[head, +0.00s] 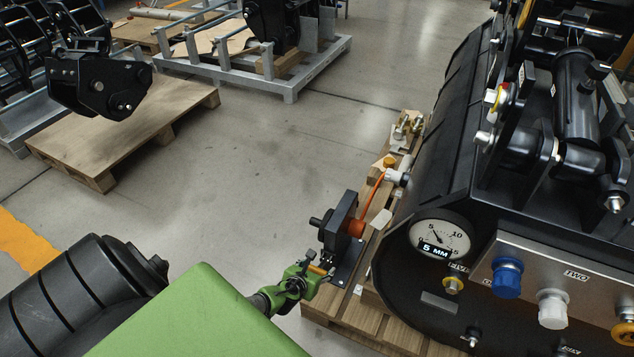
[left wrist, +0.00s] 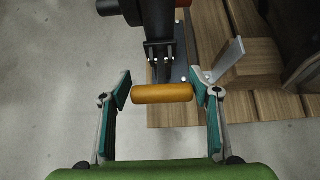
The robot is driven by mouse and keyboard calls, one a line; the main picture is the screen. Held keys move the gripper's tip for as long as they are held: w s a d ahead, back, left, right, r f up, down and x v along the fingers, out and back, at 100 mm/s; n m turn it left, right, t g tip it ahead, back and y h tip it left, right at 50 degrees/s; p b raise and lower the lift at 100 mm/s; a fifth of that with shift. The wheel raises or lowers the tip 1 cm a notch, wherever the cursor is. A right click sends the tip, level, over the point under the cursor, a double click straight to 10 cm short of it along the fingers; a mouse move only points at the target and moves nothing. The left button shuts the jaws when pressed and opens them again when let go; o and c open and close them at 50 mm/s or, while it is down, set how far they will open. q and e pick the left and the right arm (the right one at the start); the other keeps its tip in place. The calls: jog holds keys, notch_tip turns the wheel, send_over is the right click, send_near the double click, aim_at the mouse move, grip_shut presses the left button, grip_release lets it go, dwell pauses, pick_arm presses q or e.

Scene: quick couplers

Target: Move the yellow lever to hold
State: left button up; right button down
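The yellow lever handle (left wrist: 162,94) is a short orange-yellow cylinder lying crosswise in the left wrist view. In the head view only a small part of the lever (head: 318,269) shows beside my fingers. It is on a black bracket below a dark block (head: 342,221) with a red-orange fitting. My left gripper (head: 302,283) has green fingers, and they stand wide apart in the left wrist view (left wrist: 161,91). The handle appears between the fingertips, its right end close to the right finger; I cannot tell whether they touch. Hold markings are not readable. My right gripper is not in view.
A large black machine with a round gauge (head: 440,243) and a panel of coloured knobs (head: 507,278) stands close on the right. The block stands at a wooden pallet (head: 347,325). An orange hose (head: 373,194) rises from it. Grey floor (head: 260,160) is free to the left.

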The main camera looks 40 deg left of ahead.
pick_arm(q)
jog(key=shift+o, duration=0.4)
jog(key=shift+s+f, duration=0.15)
jog(key=shift+s+d, duration=0.1)
jog(key=shift+s, duration=0.15)
jog(key=v, duration=1.1)
jog(key=shift+r, duration=0.35)
jog(key=shift+s, duration=0.1)
